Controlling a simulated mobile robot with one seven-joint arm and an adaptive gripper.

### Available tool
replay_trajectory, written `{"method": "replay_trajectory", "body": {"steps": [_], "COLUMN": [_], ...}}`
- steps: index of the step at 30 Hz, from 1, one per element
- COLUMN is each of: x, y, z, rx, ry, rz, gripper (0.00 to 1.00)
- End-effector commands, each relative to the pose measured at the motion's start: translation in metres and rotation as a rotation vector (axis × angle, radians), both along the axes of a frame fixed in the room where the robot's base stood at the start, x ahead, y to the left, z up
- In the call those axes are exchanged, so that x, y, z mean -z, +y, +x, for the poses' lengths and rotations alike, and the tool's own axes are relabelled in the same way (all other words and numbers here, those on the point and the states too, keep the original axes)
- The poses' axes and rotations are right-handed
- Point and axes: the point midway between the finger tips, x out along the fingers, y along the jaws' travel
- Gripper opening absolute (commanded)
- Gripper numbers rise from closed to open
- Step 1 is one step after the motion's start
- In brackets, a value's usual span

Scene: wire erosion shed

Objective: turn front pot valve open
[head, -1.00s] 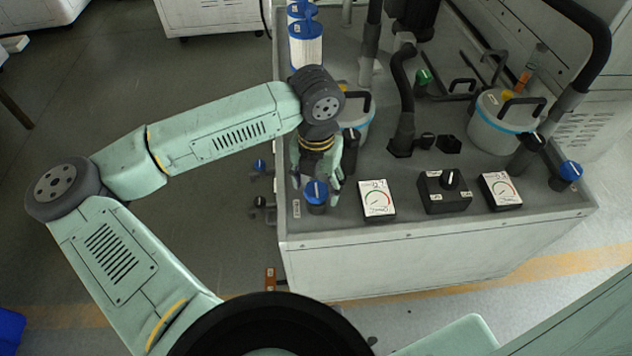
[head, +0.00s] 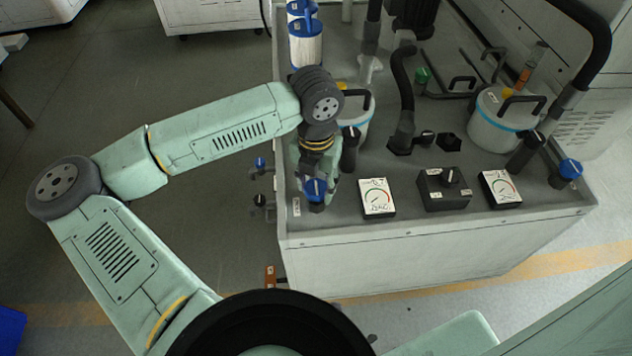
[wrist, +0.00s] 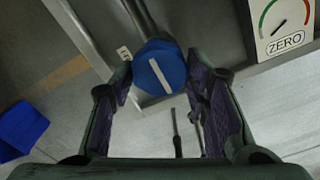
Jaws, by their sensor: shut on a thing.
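A blue valve knob (head: 315,188) with a white bar on top stands at the left front corner of the machine top. My gripper (head: 319,176) is over it, pointing down, with the knob at its fingertips.
A gauge (head: 377,198) stands close to the right, then a black switch box (head: 444,190) and a second gauge (head: 500,190). A lidded pot (head: 357,124) and a dark post (head: 349,150) are close behind my gripper. Another blue knob (head: 570,169) is at far right.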

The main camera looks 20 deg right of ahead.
Motion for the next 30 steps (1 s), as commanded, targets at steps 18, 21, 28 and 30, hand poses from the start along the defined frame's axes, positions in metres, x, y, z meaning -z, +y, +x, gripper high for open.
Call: {"method": "replay_trajectory", "body": {"steps": [18,21,28,30], "x": [0.0065,0.0076,0.0079,0.0075], "y": [-0.0004,-0.0003,-0.0008,-0.0008], "z": [0.0004,0.0006,0.0003,0.0005], "rx": [-0.176,-0.261,-0.480,-0.547], "ry": [-0.004,-0.005,-0.005,-0.005], "rz": [0.001,0.001,-0.001,-0.001], "gripper": [0.15,0.15,0.15,0.15]}}
